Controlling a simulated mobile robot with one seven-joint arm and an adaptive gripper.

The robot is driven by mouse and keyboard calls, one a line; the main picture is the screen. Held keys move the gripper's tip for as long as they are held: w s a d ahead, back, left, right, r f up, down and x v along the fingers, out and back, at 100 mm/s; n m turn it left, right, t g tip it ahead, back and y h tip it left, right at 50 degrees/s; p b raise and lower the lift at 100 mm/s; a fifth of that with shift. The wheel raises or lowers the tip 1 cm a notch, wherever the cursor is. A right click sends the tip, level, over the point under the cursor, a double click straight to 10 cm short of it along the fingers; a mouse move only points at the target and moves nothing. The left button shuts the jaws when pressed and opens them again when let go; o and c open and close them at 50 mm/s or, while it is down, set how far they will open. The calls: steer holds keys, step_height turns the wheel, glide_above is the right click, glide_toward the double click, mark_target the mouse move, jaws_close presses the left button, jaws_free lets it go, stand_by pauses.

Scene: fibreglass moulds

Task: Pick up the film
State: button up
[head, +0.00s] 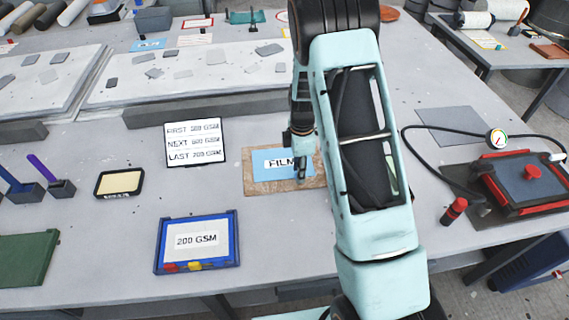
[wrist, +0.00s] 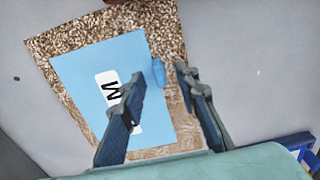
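The film is a light blue sheet (head: 268,178) with a white "FILM" label, lying flat on a speckled brown board (head: 250,187) on the grey table. In the wrist view the film (wrist: 85,75) fills the middle left, with the board (wrist: 165,20) showing around it. A small blue tab (wrist: 158,72) sits at the film's right edge. My gripper (wrist: 162,78) is open and points down, with one finger over the film and label and the other over the board's right side. The tab shows between the fingertips, with gaps on both sides. In the head view my gripper (head: 302,165) partly covers the label.
A sign with GSM lines (head: 195,142) stands left of the board. A blue-framed "200 GSM" tray (head: 196,265) and a small black-rimmed tray (head: 120,183) are nearer left. A red-framed box (head: 525,180) with a gauge and hose is at right.

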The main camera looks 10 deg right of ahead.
jaws_close()
steer(key=shift+r, duration=0.1)
steer(key=shift+r, duration=0.5)
steer(key=s+a+r+b, duration=0.3)
steer(key=s+a+r, duration=0.5)
steer(key=s+r, duration=0.3)
steer(key=shift+s+a+r, duration=0.15)
steer(key=shift+s+r, duration=0.05)
steer(key=shift+r, duration=0.2)
